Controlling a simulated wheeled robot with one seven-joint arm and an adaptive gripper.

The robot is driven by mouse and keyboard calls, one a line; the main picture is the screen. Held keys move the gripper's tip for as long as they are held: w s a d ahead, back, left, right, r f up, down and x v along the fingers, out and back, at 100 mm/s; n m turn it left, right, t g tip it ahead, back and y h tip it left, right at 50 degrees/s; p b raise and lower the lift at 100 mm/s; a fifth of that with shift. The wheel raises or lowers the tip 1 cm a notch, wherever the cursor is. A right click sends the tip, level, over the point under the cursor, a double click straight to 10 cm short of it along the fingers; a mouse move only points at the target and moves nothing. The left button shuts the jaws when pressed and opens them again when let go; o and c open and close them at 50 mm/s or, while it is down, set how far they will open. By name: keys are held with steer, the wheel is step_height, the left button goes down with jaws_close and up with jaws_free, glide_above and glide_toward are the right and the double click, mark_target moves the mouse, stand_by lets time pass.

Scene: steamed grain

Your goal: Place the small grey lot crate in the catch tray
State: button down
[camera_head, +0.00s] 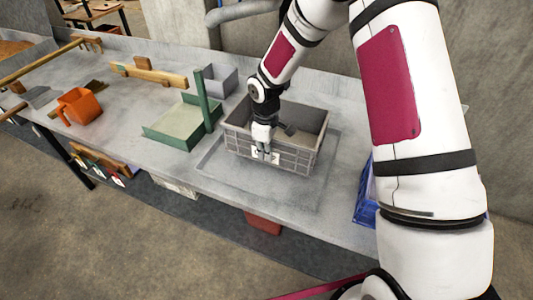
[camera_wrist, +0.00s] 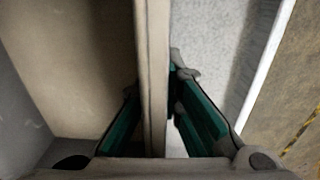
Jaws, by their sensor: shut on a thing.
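The grey lot crate (camera_head: 304,155) is open-topped with ribbed walls and a white label on its near side. My gripper (camera_head: 267,152) is shut on its near wall. In the wrist view the crate wall (camera_wrist: 153,60) runs between the two green-padded fingers (camera_wrist: 168,108). A shallow grey tray (camera_head: 270,192), which looks like the catch tray, lies flat on the bench under the crate. The crate looks about level and within the tray's outline, towards its back. I cannot tell whether it touches the tray's floor. The crate hides the tray's rear part.
Left of the crate are a green tray (camera_head: 160,140) with an upright green post and a smaller grey box (camera_head: 222,80). An orange scoop (camera_head: 80,106) and a wooden piece (camera_head: 150,75) lie farther left. A blue crate (camera_head: 365,198) is at right, partly hidden by my arm.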

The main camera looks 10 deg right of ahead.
steer(key=shift+f, duration=0.35)
steer(key=shift+f, duration=0.15)
steer(key=c, duration=1.8)
jaws_free()
steer(key=shift+o, duration=0.2)
